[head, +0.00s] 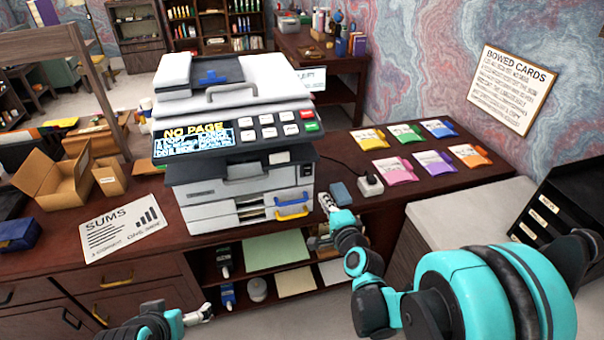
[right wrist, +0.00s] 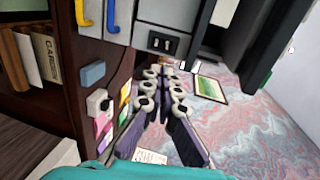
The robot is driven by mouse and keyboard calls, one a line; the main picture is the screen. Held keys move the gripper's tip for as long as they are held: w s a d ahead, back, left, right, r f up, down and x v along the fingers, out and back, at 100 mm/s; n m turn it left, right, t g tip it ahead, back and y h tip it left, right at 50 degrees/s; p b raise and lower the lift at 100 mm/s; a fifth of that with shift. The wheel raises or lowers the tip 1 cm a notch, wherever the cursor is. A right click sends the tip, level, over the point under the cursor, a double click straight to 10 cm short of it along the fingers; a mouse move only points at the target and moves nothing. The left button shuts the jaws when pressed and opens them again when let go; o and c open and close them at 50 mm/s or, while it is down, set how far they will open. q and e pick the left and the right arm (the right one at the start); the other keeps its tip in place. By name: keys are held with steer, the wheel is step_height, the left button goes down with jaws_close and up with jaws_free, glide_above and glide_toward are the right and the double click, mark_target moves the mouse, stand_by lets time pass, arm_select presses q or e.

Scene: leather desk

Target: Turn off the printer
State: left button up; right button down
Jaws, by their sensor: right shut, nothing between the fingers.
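The white and grey printer (head: 238,165) stands on the dark wooden desk, with a lit screen (head: 193,137) reading "NO PAGE" and a button panel with a green and a red button (head: 312,127). A small dark switch (head: 307,171) is on its lower right front; the right wrist view shows it as a black panel (right wrist: 162,43). My right gripper (head: 327,202) is shut and empty, just right of the printer's lower drawers. Its fingertips (right wrist: 168,70) show below the switch panel in the wrist view, apart from it. My left gripper (head: 203,312) is low at the desk front; its jaws are too small to judge.
A blue-grey block (head: 341,193) and a white socket box (head: 370,186) lie right of the printer, close to my right gripper. Several coloured packets (head: 433,163) lie farther right. A cardboard box (head: 55,180) and a "SUMS" sheet (head: 120,228) are left of the printer.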

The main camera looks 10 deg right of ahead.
stand_by(0.3)
steer(key=b, duration=0.3)
glide_toward(308, 167)
steer(key=w, duration=0.1)
steer(key=w+f, duration=0.1)
steer(key=w, duration=0.1)
steer(key=w+f, duration=0.1)
steer(key=w, duration=0.1)
steer(key=shift+a+f, duration=0.1)
steer(key=shift+f, duration=0.1)
steer(key=shift+w+r, duration=0.2)
steer(key=shift+w, duration=0.5)
steer(key=shift+w+r, duration=0.25)
steer(key=shift+w, duration=0.25)
steer(key=shift+s, duration=0.1)
